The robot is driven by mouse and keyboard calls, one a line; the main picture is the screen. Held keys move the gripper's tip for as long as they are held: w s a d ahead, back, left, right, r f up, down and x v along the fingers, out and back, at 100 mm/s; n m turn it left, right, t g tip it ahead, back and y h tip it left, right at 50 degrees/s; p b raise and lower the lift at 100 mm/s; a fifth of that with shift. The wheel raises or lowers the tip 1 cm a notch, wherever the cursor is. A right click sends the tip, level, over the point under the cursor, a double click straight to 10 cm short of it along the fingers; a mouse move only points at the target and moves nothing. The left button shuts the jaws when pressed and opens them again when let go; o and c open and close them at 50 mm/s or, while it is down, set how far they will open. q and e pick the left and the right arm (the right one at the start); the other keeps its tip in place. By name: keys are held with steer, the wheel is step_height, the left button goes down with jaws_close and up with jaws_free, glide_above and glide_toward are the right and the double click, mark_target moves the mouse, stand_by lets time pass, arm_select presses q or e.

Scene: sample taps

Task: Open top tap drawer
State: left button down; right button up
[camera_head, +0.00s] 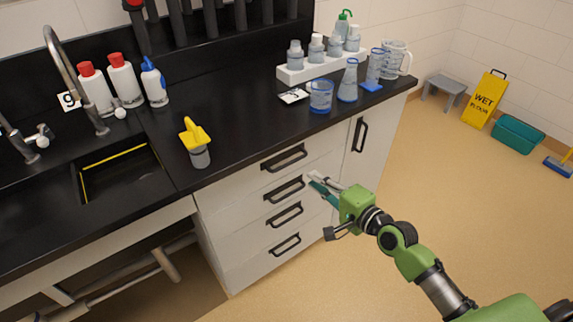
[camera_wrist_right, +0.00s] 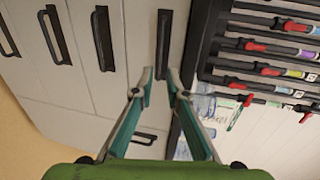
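The top drawer (camera_head: 318,148) is a white front just under the black worktop, flush with the cabinet. Its dark bar handle (camera_head: 284,158) shows free in the head view. My right gripper (camera_head: 316,181) is in front of the drawers, to the right of the handles and a little lower than the top one. In the wrist view the right gripper (camera_wrist_right: 160,74) is open, its two green-and-grey fingers apart with nothing between them. The top handle (camera_wrist_right: 164,45) appears just beyond the fingertips there; I cannot tell any contact. My left gripper is not in view.
Lower drawer handles (camera_head: 284,190) line up below. A cupboard door handle (camera_head: 360,135) is to the right.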

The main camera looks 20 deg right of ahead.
mark_target(290, 162)
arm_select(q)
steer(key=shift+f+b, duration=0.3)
arm_select(e)
steer(key=x, duration=1.2)
steer(key=shift+w, duration=0.25)
jaws_close()
steer(key=shift+f, duration=0.1)
